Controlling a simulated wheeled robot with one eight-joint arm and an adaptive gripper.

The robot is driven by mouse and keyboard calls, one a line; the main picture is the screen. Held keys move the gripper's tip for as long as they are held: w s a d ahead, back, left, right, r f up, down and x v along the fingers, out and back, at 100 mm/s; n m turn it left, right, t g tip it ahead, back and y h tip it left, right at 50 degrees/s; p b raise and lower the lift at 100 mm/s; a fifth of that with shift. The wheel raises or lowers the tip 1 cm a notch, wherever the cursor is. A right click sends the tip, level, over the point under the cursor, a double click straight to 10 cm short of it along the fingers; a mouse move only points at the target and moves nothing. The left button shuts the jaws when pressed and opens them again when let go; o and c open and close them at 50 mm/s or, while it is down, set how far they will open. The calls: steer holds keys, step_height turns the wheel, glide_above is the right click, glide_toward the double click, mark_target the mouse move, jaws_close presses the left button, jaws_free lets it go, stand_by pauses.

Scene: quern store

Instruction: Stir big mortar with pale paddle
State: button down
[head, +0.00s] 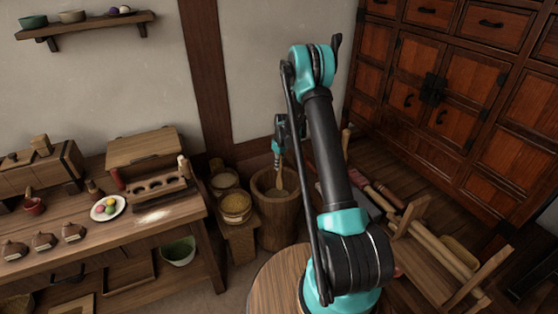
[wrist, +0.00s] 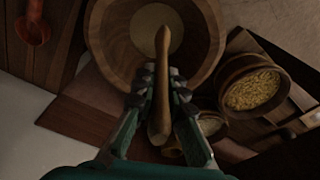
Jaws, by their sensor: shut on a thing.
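The big mortar (head: 277,214) is a tall wooden vessel standing on the floor, right of the grain tubs. In the wrist view its round rim (wrist: 98,40) surrounds a pale filling (wrist: 147,22). My gripper (head: 281,150) is above the mortar and shut on the pale paddle (head: 279,176). In the wrist view the fingers (wrist: 157,80) close around the paddle's light wooden shaft (wrist: 162,50). The paddle points down into the mortar, and its far end appears over the pale filling. I cannot tell how deep it reaches.
Tubs of grain (head: 234,203) stand left of the mortar; one also shows in the wrist view (wrist: 252,88). A workbench (head: 120,236) fills the left side. A wooden frame (head: 440,255) lies right of my arm, before a dark cabinet (head: 440,100).

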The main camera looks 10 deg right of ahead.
mark_target(279, 176)
steer(key=shift+f, duration=5.05)
